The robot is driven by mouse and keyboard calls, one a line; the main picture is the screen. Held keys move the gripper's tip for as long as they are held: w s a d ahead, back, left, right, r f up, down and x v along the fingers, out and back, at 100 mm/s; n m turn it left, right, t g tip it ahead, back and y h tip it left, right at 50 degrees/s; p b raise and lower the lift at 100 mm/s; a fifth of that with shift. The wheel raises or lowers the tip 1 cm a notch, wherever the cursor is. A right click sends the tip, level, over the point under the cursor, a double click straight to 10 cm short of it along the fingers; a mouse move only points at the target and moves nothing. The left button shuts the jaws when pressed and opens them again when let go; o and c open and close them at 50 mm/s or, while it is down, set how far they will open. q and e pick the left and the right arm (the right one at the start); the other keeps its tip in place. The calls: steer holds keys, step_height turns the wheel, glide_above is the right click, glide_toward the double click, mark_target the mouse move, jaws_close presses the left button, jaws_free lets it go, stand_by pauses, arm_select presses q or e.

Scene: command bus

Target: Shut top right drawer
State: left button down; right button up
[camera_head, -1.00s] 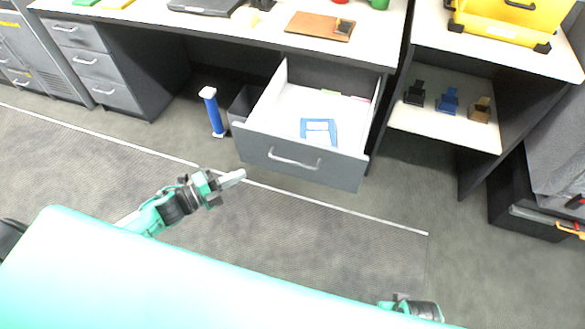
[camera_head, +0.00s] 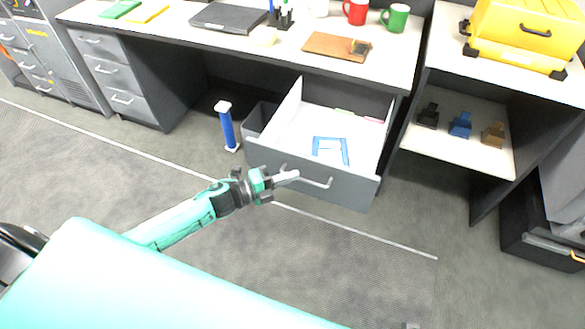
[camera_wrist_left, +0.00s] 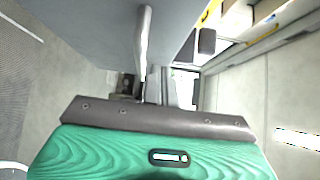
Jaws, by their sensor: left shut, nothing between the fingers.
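The top right drawer (camera_head: 345,190) stands pulled out from under the desk, with a grey front and white inside. A blue frame-like item (camera_head: 331,149) and a few small things lie in it. Its curved metal handle (camera_head: 318,183) is on the front face, and it also shows in the left wrist view (camera_wrist_left: 145,42). My left gripper (camera_head: 288,177) is shut and empty, its fingertips in front of the drawer face by the handle's left end. Whether they touch the front or handle I cannot tell. My right gripper is not clearly visible.
A dark bin (camera_head: 259,118) and a blue post (camera_head: 227,126) stand left of the drawer under the desk (camera_head: 210,35). A shelf (camera_head: 465,140) with several small holders is to the right. The floor before the drawer is clear.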

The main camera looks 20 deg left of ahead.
arm_select(q)
steer(key=shift+w, duration=1.45)
arm_select(e)
steer(key=shift+f, duration=0.1)
